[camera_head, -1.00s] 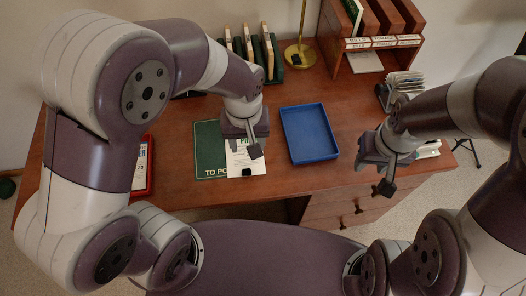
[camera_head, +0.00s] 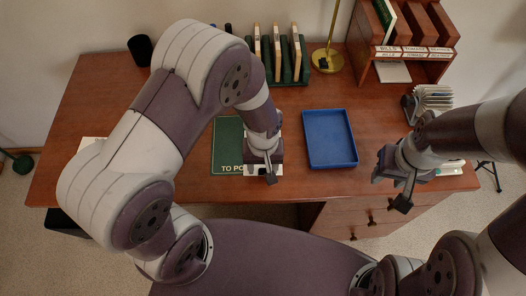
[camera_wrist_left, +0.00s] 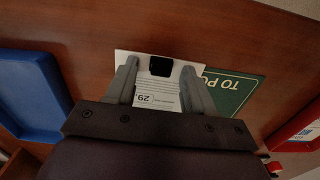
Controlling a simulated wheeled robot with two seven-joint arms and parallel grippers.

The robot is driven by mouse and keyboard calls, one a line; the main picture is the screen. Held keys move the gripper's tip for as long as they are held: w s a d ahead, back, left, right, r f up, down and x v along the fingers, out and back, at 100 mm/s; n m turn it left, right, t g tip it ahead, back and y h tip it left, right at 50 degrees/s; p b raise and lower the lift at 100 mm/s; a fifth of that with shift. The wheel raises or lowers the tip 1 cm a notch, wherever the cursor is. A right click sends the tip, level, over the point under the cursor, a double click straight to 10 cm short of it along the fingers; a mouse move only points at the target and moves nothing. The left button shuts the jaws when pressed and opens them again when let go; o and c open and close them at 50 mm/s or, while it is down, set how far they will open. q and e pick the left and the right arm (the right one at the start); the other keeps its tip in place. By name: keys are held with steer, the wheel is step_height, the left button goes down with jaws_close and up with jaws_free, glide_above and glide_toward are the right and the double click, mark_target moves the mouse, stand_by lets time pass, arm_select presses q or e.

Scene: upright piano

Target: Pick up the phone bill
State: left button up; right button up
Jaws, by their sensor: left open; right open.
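A white paper bill (camera_wrist_left: 160,85) with printed text, including "29", lies partly on the green "TO PO…" mat (camera_head: 227,145). A small black block (camera_wrist_left: 160,67) sits at the edge of the bill. My left gripper (camera_head: 267,176) is open over the bill and hides most of it in the head view. In the left wrist view its two fingers (camera_wrist_left: 160,72) stand apart, on either side of the bill's middle, with nothing between them that I can see gripped. Whether they touch the paper I cannot tell. My right gripper (camera_head: 391,190) is open and empty above the desk's right front part.
A blue tray (camera_head: 331,140) lies right of the mat. A red-edged tray (camera_wrist_left: 298,128) shows in the wrist view. A green rack (camera_head: 285,72), brass lamp base (camera_head: 327,62), black cup (camera_head: 141,47) and labelled shelf (camera_head: 412,53) stand at the back.

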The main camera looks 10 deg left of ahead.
arm_select(q)
jaws_close()
steer(key=shift+r, duration=0.1)
